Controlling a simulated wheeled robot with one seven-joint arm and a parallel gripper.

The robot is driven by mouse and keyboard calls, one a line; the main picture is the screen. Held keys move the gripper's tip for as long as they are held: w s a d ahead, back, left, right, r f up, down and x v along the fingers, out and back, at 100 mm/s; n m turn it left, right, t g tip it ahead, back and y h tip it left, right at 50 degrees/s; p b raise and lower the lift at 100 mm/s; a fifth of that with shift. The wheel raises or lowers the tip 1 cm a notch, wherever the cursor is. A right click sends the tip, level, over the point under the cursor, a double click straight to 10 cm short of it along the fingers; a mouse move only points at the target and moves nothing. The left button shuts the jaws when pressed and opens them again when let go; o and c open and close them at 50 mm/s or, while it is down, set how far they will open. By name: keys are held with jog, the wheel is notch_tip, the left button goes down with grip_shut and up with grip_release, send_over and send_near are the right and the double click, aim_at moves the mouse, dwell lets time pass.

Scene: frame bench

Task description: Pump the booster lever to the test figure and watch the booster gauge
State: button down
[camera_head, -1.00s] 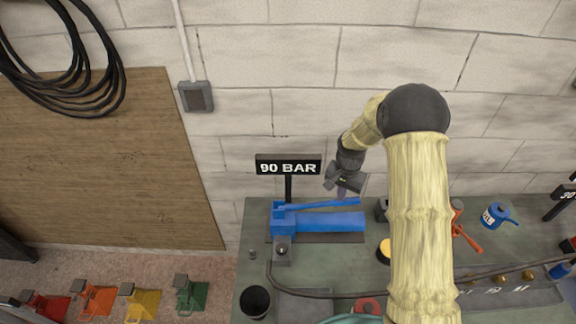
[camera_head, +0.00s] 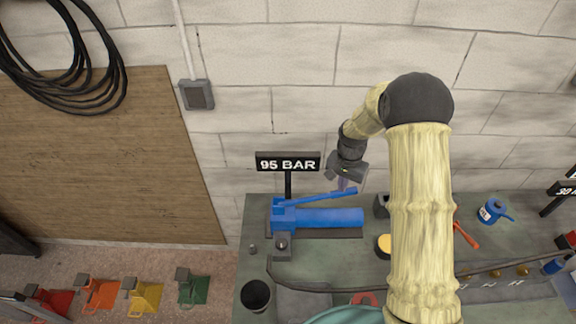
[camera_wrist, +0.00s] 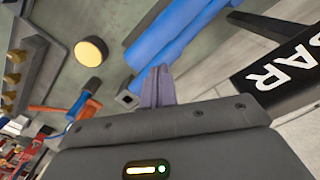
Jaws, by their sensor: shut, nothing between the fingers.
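The booster (camera_head: 320,217) is a blue pump on the green bench, with a blue lever (camera_head: 322,197) above its body. The lever slopes up to the right toward its free end. A black display sign (camera_head: 288,162) behind it reads 95 BAR; it also shows at the right of the wrist view (camera_wrist: 280,68). My gripper (camera_head: 343,187) is shut and empty at the lever's free end. In the wrist view, the closed fingers (camera_wrist: 158,86) overlap the blue lever (camera_wrist: 178,30); whether they touch it is unclear. A small round fitting (camera_head: 282,244) sits at the booster's front left.
Coloured stands (camera_head: 145,297) are on the floor at left.

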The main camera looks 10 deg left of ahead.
jog(key=shift+f+b, duration=2.35)
jog(key=shift+f, duration=1.2)
jog(key=shift+r+p, duration=2.35)
jog(key=shift+r, duration=1.2)
jog(key=shift+r+p, duration=1.65)
jog(key=shift+r, duration=0.9)
